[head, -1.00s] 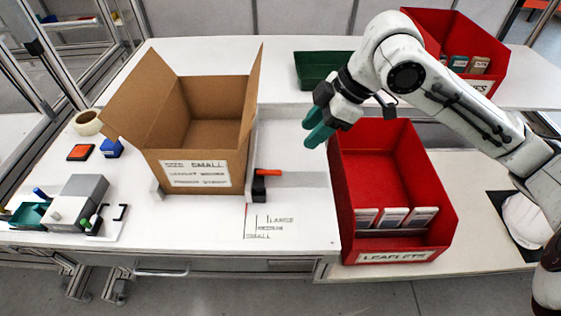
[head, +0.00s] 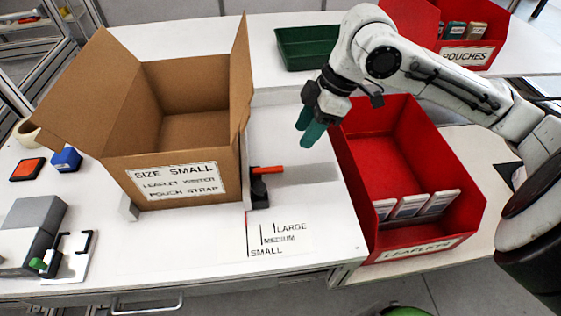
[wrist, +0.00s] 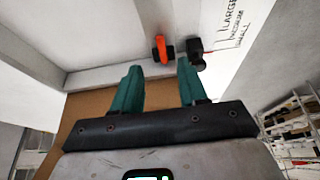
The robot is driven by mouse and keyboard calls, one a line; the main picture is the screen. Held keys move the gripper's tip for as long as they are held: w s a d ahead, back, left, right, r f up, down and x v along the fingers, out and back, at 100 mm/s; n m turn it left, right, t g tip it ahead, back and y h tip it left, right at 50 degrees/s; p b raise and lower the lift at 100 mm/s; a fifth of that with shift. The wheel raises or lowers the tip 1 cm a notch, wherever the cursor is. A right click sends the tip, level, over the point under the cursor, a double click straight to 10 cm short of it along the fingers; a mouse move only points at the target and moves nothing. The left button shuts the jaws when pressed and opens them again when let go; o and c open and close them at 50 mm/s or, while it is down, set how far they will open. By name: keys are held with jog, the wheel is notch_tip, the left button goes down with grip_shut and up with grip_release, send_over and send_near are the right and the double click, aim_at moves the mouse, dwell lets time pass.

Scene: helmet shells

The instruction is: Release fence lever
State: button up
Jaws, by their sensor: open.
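The fence lever (head: 268,170) is an orange handle on a black base (head: 259,190), standing on the white table just right of the cardboard box (head: 178,170). In the wrist view the orange lever (wrist: 162,48) shows just beyond my fingertips, with the black base (wrist: 197,62) to its right. My gripper (head: 310,128) has teal fingers and hangs up and to the right of the lever, apart from it. In the wrist view my gripper (wrist: 160,76) is open, with nothing between its fingers.
Size marks (head: 275,238) are printed on the table in front of the lever. A red leaflets bin (head: 470,215) stands right of it. A green tray (head: 300,48) and a red pouches bin (head: 465,55) are at the back. A grey block (head: 35,220) sits at left.

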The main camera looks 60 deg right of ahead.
aim_at(268, 170)
jog(key=b+x, duration=0.1)
jog(key=x, duration=0.9)
jog(key=shift+w+f, duration=0.2)
jog(key=shift+f, duration=0.15)
grip_shut()
